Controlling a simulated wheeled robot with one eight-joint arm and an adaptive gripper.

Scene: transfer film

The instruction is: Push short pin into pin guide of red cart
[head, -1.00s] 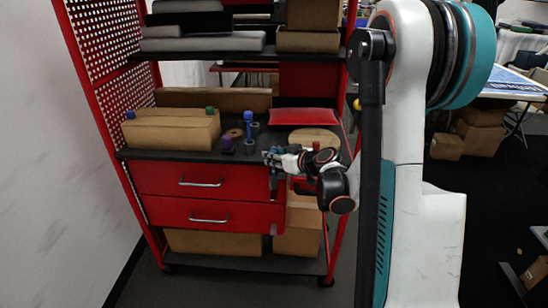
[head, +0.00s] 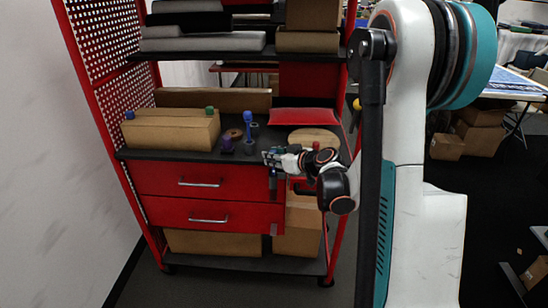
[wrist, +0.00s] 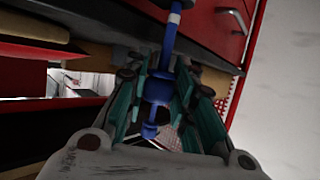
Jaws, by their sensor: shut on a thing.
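The red cart (head: 231,212) stands ahead with two drawers, and its right part holds my gripper (head: 272,157) at the worktop's front edge. In the wrist view my gripper (wrist: 158,98) is shut around a blue pin (wrist: 157,88), with a teal finger on each side. In the head view the pin is mostly hidden by the gripper. I cannot make out the pin guide or how deep the pin sits in it.
On the worktop stand a blue-topped tool (head: 247,117), a purple piece (head: 227,145) and a cardboard box (head: 172,130). A round wooden disc (head: 314,138) and a red tray (head: 303,117) lie at the right. A white wall (head: 45,150) closes off the left.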

